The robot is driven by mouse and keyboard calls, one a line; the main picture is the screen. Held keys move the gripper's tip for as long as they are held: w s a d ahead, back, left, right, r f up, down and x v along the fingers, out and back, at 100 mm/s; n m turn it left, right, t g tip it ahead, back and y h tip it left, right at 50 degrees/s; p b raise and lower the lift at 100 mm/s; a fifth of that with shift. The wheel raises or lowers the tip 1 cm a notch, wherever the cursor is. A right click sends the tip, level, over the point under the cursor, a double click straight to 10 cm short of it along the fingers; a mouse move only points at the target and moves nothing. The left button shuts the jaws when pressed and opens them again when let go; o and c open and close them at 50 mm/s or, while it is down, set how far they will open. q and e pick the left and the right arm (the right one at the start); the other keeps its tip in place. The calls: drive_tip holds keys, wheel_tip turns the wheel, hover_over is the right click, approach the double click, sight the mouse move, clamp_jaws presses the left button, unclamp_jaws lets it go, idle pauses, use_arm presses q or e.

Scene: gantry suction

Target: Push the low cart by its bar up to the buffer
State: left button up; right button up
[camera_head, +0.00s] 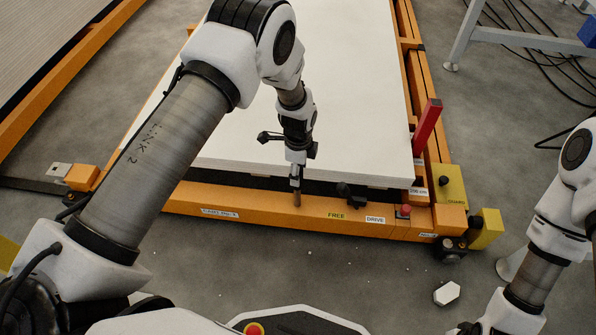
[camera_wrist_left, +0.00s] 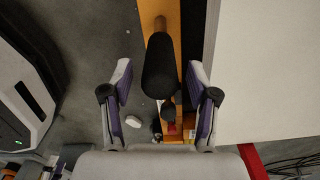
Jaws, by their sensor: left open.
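The low cart is an orange frame (camera_head: 270,203) carrying a large white slab (camera_head: 330,90). The front beam has FREE and DRIVE labels. My left gripper (camera_head: 297,184) points down just over this beam, left of the FREE label. In the left wrist view my left gripper (camera_wrist_left: 160,76) is open, with one finger on each side of a dark cylindrical grip (camera_wrist_left: 158,68) with a brown end. I see no clear finger contact. A brown peg end (camera_head: 297,198) shows below the gripper. I cannot tell which part is the buffer.
A black knob (camera_head: 343,190), red button (camera_head: 404,210) and red lever (camera_head: 427,125) are on the cart's right. Yellow blocks (camera_head: 485,229) stand at its right corner. A small white block (camera_head: 446,293) lies on the floor. Another orange frame (camera_head: 60,85) is at left.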

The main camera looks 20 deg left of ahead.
use_arm(q)
wheel_tip(320, 180, up, 11)
idle(1.0)
